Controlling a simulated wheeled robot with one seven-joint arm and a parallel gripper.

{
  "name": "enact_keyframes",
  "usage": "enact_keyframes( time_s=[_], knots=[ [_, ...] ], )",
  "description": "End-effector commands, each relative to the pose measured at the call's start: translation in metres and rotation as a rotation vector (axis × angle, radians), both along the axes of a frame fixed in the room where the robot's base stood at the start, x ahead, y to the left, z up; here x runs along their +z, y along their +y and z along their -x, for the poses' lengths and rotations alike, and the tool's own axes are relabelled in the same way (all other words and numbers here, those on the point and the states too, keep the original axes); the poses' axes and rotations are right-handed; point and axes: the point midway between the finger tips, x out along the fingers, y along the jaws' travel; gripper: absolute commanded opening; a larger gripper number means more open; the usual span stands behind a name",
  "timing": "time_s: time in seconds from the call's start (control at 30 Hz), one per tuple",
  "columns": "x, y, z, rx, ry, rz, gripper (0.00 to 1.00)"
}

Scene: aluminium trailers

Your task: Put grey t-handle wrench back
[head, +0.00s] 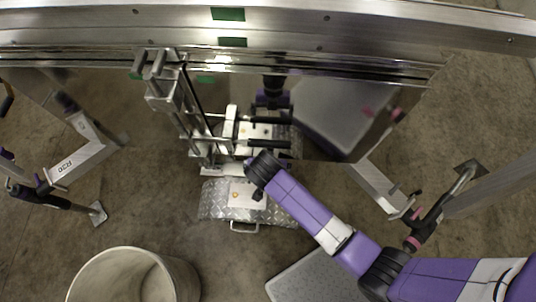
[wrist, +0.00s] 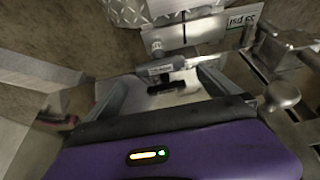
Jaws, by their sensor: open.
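In the wrist view, a grey T-shaped tool (wrist: 166,65) with a small label on its bar shows just beyond my gripper (wrist: 165,85); it looks like the T-handle wrench. The gripper's fingers are spread and the tool's bar shows between and beyond them. I cannot tell whether they touch it. In the head view my gripper (head: 262,170) is just above the tread-plate box, beside the metal rack (head: 170,95). The wrench cannot be made out for certain there.
A tread-plate box (head: 220,202) with a front handle stands against the shiny trailer side, which mirrors it. A pale bucket (head: 185,280) stands at the lower left. Support legs (head: 85,155) stand on the left and right.

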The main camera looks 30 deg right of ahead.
Motion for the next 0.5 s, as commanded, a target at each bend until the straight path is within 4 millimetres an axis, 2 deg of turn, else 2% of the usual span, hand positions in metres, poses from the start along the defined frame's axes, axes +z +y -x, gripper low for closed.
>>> enact_keyframes(
  time_s=[0.2,0.5],
  knots=[
    [0.0135,0.0033,0.0055,0.0,0.001,0.0,1.0],
    [0.013,0.0032,0.0089,0.007,-0.001,-0.002,1.0]
  ],
)
